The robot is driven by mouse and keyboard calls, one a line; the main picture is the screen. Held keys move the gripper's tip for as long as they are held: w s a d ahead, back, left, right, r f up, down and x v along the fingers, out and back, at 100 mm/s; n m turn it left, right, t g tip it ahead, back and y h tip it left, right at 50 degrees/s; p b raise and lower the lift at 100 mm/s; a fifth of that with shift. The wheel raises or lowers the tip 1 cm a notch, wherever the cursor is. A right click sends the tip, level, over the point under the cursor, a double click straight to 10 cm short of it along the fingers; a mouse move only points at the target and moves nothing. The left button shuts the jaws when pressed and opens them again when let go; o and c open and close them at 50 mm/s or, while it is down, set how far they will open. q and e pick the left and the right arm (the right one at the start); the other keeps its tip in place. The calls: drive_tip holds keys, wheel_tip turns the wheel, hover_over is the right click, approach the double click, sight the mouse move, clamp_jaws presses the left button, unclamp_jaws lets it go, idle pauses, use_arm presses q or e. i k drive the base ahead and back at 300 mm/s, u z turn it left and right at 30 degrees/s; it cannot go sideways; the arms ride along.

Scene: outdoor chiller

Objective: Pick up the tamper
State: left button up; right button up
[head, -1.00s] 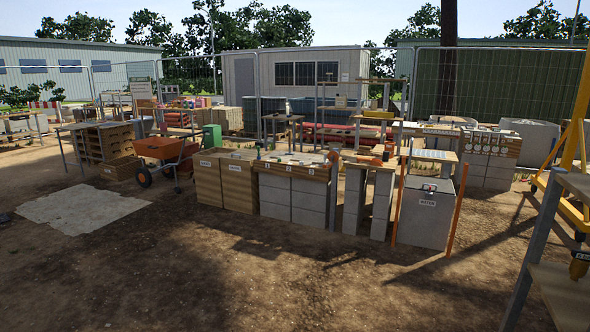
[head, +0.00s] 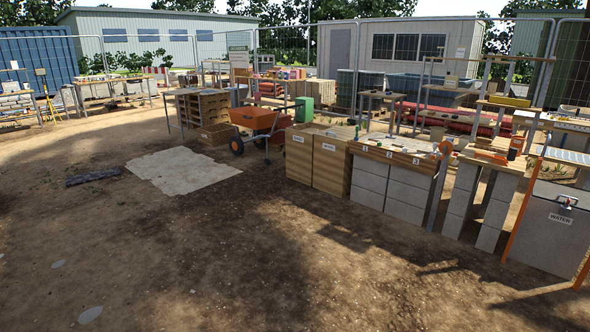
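I cannot make out a tamper for certain in the head view. Small tools lie on the block-built workbench (head: 405,153) marked 1, 2 and 3, too small to identify. Orange items, also too small to name, lie on the block-legged stand (head: 462,204) to its right. Neither of my grippers shows in the head view.
Open dirt ground fills the front and left. A pale flat sheet (head: 182,171) and a dark flat piece (head: 93,176) lie on it. An orange wheelbarrow (head: 254,119), wooden bins (head: 318,158) and a grey WATER box (head: 550,226) stand along the row. Mesh fencing runs behind.

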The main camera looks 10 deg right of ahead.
sight(391, 136)
drive_tip(key=z, duration=0.45)
drive_tip(key=i, duration=2.75)
drive_tip(key=z, duration=0.7)
drive_tip(key=i, duration=4.2)
